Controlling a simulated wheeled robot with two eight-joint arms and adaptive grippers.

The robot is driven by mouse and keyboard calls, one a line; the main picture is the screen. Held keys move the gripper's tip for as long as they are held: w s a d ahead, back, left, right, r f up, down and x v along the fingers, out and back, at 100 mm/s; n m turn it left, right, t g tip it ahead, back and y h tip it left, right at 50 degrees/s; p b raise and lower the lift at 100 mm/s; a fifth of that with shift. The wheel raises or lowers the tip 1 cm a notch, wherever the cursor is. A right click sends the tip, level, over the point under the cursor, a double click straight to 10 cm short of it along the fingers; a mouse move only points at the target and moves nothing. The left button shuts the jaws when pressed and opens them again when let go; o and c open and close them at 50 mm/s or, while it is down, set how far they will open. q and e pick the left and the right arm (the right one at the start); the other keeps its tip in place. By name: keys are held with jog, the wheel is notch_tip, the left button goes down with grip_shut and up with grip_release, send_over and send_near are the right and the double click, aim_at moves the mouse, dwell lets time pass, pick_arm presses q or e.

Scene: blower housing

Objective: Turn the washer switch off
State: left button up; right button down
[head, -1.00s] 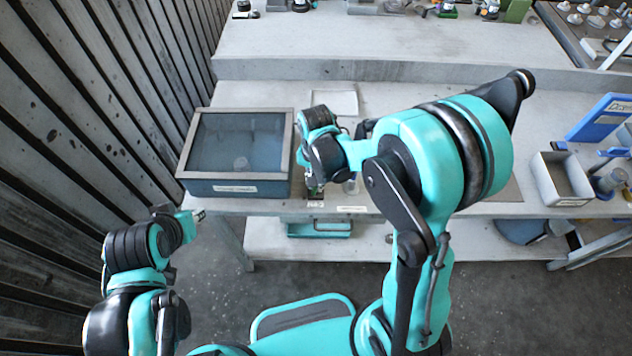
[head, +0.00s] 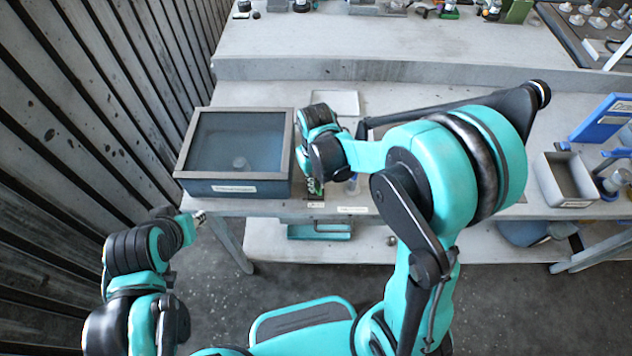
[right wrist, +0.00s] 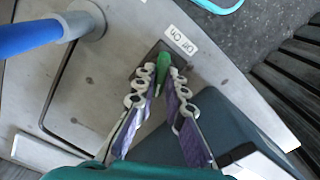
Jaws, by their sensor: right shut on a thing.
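The washer switch has a small green lever (right wrist: 162,62) on a dark plate, beside a white label (right wrist: 179,40) in the right wrist view. My right gripper (right wrist: 159,74) is shut on the green lever, with a fingertip on each side of it. In the head view the right gripper (head: 314,186) is at the bench's front edge, just right of the blue box with a glass lid; my own arm partly hides the switch there. My left gripper (head: 200,217) hangs left of the bench, away from the switch; its fingers are too small to read.
The glass-lidded box (head: 234,187) stands close left of the right gripper. A blue-handled post (right wrist: 88,20) is near it in the right wrist view. A grey open bin (head: 566,180) stands on the right of the bench. A slatted wall (head: 80,130) lies left.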

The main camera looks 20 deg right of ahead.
jog(key=shift+n, duration=0.4)
jog(key=c, duration=1.6)
grip_release()
notch_tip(320, 180, up, 12)
